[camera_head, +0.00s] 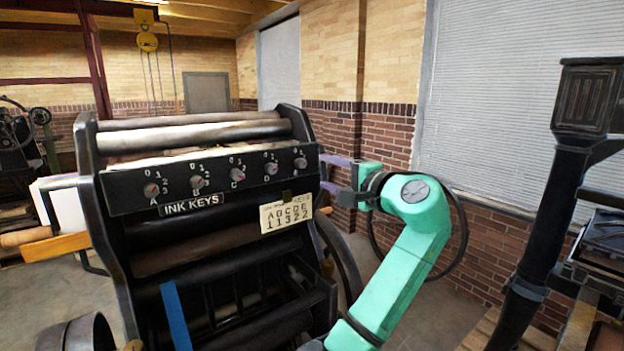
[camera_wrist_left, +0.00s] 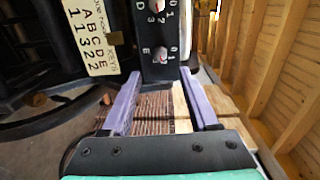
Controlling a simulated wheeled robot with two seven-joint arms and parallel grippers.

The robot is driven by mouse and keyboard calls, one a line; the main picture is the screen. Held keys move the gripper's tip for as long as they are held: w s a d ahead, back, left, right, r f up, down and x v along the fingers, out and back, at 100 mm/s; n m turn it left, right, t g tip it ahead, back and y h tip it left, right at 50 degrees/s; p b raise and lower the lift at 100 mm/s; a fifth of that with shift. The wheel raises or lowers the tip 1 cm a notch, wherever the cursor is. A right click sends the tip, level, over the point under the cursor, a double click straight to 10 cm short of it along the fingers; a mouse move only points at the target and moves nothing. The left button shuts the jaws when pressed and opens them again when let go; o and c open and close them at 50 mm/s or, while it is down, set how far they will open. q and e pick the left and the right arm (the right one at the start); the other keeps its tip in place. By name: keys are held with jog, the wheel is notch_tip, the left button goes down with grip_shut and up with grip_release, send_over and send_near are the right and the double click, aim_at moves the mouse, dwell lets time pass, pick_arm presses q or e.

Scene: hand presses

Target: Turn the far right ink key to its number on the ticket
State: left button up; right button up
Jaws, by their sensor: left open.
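The black ink key panel (camera_head: 218,187) crosses the front of the press with several round keys. The far right key E (camera_head: 300,163) is a silver knob with a red mark; it also shows in the left wrist view (camera_wrist_left: 161,55). I cannot tell exactly which number its mark points at. The cream ticket (camera_head: 286,213) reads A B C D E over 1 1 3 2 2, so 2 stands under E. My left gripper (camera_head: 326,172) is open and empty, its purple fingers just right of the panel's end and key E. My right gripper is not in view.
The press's black side frame and wheel (camera_head: 340,262) stand below the left gripper. A brick wall (camera_head: 390,140) lies behind the arm. A black machine column (camera_head: 560,190) stands at the right. Floor between press and wall is partly free.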

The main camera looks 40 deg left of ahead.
pick_arm(q)
jog(key=b+v, duration=0.1)
jog(key=v, duration=0.5)
